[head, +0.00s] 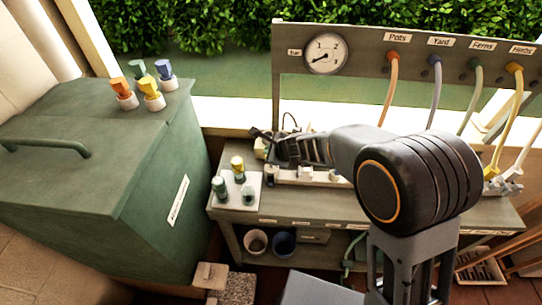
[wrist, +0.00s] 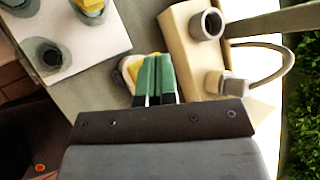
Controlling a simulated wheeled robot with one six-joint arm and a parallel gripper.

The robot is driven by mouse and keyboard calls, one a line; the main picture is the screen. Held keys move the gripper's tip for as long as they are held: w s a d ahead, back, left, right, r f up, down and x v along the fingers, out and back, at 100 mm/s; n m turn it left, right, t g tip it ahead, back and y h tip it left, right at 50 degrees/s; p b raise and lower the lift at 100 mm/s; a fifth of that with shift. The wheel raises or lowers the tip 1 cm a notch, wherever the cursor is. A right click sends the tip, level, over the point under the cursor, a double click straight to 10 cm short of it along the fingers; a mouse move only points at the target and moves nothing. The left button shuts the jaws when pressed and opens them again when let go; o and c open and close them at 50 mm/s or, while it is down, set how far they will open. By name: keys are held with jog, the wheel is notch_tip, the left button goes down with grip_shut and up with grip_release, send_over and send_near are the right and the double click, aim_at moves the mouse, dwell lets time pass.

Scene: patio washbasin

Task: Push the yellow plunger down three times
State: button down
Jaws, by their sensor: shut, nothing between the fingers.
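A yellow-topped plunger (head: 237,163) stands upright on a white plate (head: 228,202) on the bench, beside two green-grey ones. Its yellow top (wrist: 90,5) is cut by the upper edge of the wrist view. Another yellow-topped piece (head: 152,86) stands on the green cabinet at the left. My gripper (head: 262,136) is above the back of the bench, right of and behind the plate, apart from the plunger. In the wrist view its green-faced fingers (wrist: 154,62) are together and hold nothing. A small pale and yellow item (wrist: 130,68) is partly hidden behind them.
A beige box (wrist: 192,50) with a grey round fitting and a hose lies right of the fingers. A gauge (head: 326,53) and coloured hoses hang on the back panel. The green cabinet (head: 100,150) stands left of the bench. Cups (head: 284,243) stand on the lower shelf.

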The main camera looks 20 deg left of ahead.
jog(key=shift+f, duration=0.2)
jog(key=shift+f+b, duration=0.25)
jog(key=shift+b, duration=0.3)
jog(key=shift+f+b, duration=0.75)
dwell(0.9)
jog(key=shift+r, duration=0.2)
jog(key=shift+r+p, duration=1.05)
notch_tip(320, 180, up, 6)
jog(key=p, duration=0.5)
dwell(2.2)
